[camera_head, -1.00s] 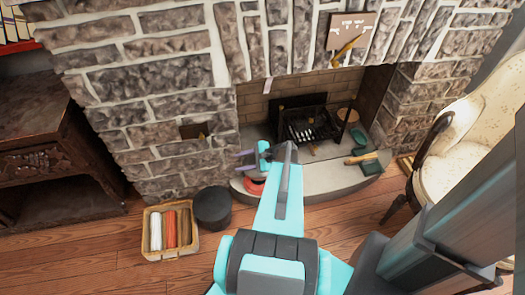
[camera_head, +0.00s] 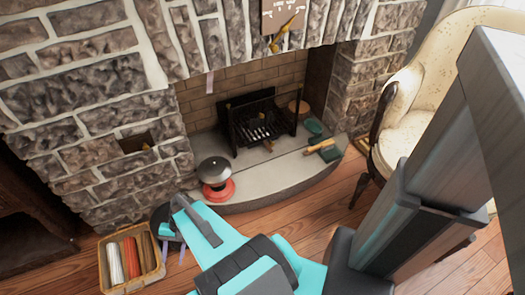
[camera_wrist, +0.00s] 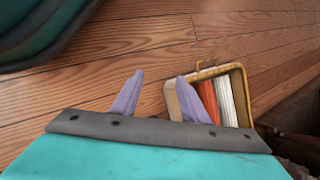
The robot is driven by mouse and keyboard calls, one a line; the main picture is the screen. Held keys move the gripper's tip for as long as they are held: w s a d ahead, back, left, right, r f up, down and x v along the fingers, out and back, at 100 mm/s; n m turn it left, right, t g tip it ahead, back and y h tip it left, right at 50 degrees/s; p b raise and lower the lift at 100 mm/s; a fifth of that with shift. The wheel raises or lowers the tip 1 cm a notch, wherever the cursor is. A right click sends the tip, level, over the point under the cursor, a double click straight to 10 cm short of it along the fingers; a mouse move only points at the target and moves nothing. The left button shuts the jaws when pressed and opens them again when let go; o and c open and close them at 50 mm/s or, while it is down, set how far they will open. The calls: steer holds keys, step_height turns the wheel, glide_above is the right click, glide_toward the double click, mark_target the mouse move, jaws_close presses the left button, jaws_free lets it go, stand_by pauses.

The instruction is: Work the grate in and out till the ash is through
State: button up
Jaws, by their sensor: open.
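The black metal grate (camera_head: 258,124) stands inside the brick fireplace, with pale bars across its middle. A small wooden piece (camera_head: 268,145), perhaps its handle, shows at its front. I cannot make out any ash at this size. My gripper (camera_head: 174,250) is low at the left, well short of the grate, beside the basket. In the wrist view, my gripper (camera_wrist: 160,80) has its two purple fingers apart with bare floor between them. The grate is not in the wrist view.
A grey dome on a red base (camera_head: 217,190) sits on the hearth's left part. A green box (camera_head: 329,154) lies at its right. A basket (camera_head: 148,277) of coloured rolls stands near my gripper. A cream armchair (camera_head: 420,100) is at the right. The hearth's middle is clear.

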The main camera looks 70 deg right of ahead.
steer(key=s+a+f+n+g+h+b, duration=0.1)
steer(key=s+a+f+n+h+b, duration=0.1)
steer(key=s+a+f+n, duration=0.1)
steer(key=s+a+f+n+g+h+b, duration=0.2)
steer(key=s+a+f+n+b, duration=0.1)
steer(key=s, duration=0.3)
steer(key=s+a+f+n+g+h+b, duration=0.2)
steer(key=s+a+f+n, duration=0.2)
steer(key=s+a+n, duration=0.1)
steer(key=shift+f+b, duration=0.1)
steer(key=shift+b, duration=0.3)
steer(key=shift+s+f+n+h, duration=0.25)
steer(key=shift+s+n, duration=0.2)
steer(key=shift+n, duration=0.25)
steer(key=shift+r, duration=0.1)
steer(key=shift+c, duration=0.2)
steer(key=shift+c, duration=1)
steer(key=shift+d, duration=0.1)
